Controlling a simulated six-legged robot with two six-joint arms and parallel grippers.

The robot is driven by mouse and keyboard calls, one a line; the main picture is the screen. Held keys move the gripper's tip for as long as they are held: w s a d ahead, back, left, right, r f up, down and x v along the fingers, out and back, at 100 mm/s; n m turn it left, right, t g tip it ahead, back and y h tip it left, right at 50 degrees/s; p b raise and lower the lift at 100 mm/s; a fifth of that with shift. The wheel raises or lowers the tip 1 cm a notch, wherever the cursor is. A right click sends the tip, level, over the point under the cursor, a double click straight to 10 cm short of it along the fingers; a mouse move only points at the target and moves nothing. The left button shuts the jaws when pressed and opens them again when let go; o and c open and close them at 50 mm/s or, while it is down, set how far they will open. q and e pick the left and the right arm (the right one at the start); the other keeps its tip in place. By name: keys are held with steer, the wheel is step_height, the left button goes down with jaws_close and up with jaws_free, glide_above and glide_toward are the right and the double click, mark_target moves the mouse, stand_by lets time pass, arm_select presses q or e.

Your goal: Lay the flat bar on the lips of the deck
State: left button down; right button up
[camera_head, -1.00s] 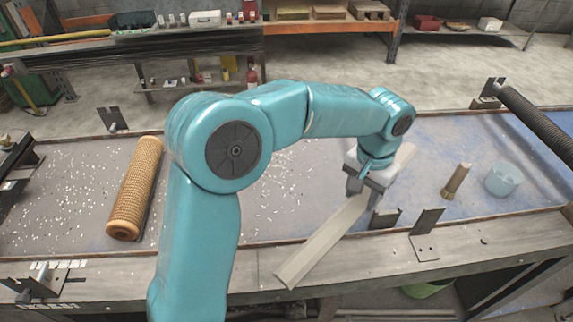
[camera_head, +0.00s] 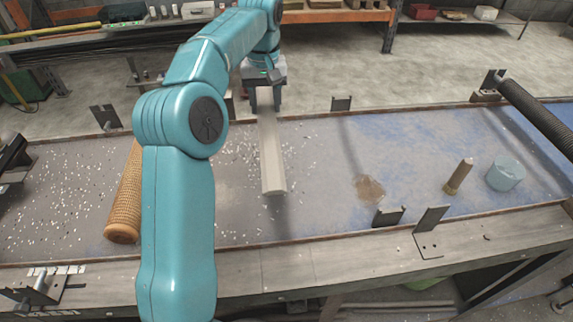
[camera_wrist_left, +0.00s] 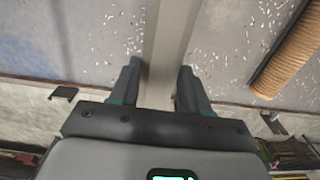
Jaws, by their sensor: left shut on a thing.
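The flat bar (camera_head: 271,165) is pale grey-beige and points from my left gripper (camera_head: 266,98) toward the near side. My left gripper is shut on it close to its far end, near the far lip (camera_head: 315,115) of the deck (camera_head: 320,180). A shadow shows beside and beyond the bar's near end, so it appears held above the deck, short of the near lip (camera_head: 330,232) in the picture. In the left wrist view, the bar (camera_wrist_left: 172,40) runs between the two fingers (camera_wrist_left: 160,88). My right gripper is not in view.
A tan mesh tube (camera_head: 122,215) lies on the left, partly behind my arm. Upright metal plates (camera_head: 388,215) stand along both lips. A short brown cylinder (camera_head: 458,176), a blue cup (camera_head: 505,174) and a dark ribbed tube (camera_head: 535,117) are on the right.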

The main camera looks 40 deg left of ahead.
arm_select(q)
steer(key=f, duration=1.5)
steer(key=shift+s+a+f+b, duration=0.15)
steer(key=shift+a+f+b, duration=0.15)
step_height(320, 180, down, 3)
steer(key=shift+s+d+f, duration=0.1)
steer(key=shift+f, duration=0.45)
steer(key=shift+f, duration=0.1)
steer(key=c, duration=0.5)
jaws_free()
